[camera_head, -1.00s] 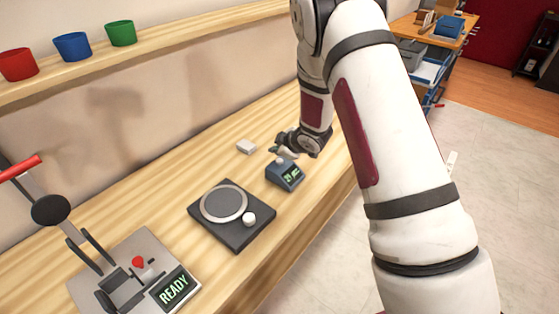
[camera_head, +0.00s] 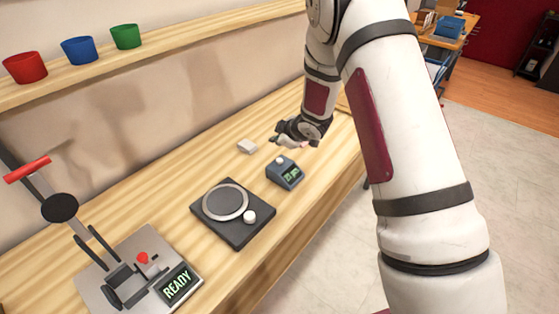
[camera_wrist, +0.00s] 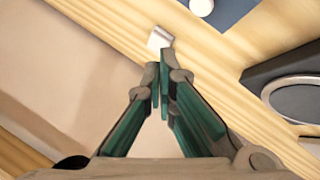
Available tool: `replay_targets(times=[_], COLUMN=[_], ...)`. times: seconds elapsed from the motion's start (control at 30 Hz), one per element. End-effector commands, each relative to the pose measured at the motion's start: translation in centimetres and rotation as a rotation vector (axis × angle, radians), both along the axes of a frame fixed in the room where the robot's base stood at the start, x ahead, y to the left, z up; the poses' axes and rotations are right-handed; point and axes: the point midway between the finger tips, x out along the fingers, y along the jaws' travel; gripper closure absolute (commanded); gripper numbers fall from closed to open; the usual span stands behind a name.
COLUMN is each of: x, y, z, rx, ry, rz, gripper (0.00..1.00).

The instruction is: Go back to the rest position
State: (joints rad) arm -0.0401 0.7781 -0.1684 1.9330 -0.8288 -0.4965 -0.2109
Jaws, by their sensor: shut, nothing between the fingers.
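My gripper (camera_head: 280,139) hangs above the wooden bench, over the area behind the small blue-grey box (camera_head: 287,175) with a lit display and a pale knob. It is shut and empty. In the wrist view its green-padded fingers (camera_wrist: 160,78) come together at the tips. A small whitish block (camera_head: 247,147) lies on the bench to the left of the gripper; it also shows just past the fingertips in the wrist view (camera_wrist: 158,40). My arm fills the right middle of the head view.
A black turntable unit (camera_head: 246,230) with a grey disc stands on the bench. At the left is a machine with a red-handled lever (camera_head: 27,169) and a "READY" display (camera_head: 176,284). Red (camera_head: 25,69), blue (camera_head: 79,52) and green (camera_head: 126,37) cups stand on the shelf.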

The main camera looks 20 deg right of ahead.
Motion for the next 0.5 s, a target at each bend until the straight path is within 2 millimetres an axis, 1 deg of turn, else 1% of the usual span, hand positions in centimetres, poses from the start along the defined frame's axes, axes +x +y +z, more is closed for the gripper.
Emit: replay_targets(times=[0.27,0.37,0.47,0.5], x=[0.0,0.0,-0.5,-0.9], y=[-0.1,-0.5,-1.5,-2.0], z=[0.3,1.9,5.2,6.8], rx=[-0.001,-0.003,-0.006,-0.006], ry=[-0.001,-0.005,-0.010,-0.011], rz=[-0.004,-0.035,-0.105,-0.143], gripper=[1.00,1.00,1.00,1.00])
